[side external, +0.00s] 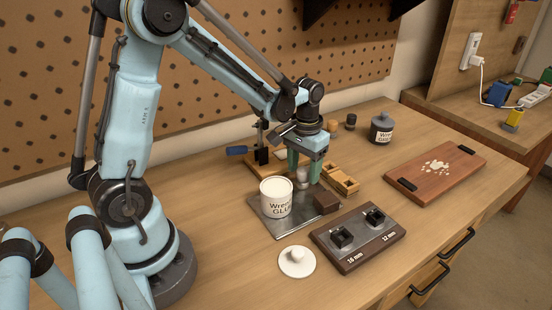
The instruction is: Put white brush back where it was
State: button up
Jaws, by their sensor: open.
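My gripper (303,173) points down with its green fingers open, just behind the white pot labelled glue (276,199). A small white object (302,179) shows between and below the fingertips. It may be the white brush, but it is too small and partly hidden to be sure, and I cannot tell whether the fingers touch it. The pot stands upright on a grey metal plate (268,229). A round white lid with a knob (297,262) lies on the bench in front of the plate.
A dark brown block (326,202) sits at the plate's right edge. A board marked 16 mm and 12 mm (357,258) lies in front. Small wooden trays (342,183), a blue-handled tool (237,150) and a grey jar (382,128) stand nearby. A cutting board (450,180) lies right.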

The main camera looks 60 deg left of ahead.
aim_at(303, 170)
notch_tip(303, 170, up, 10)
jog(key=s+d+m+t, duration=0.3)
jog(key=s+d+t, duration=0.3)
jog(key=s, duration=0.3)
jog(key=shift+r+t, duration=0.35)
jog(key=shift+t, duration=0.25)
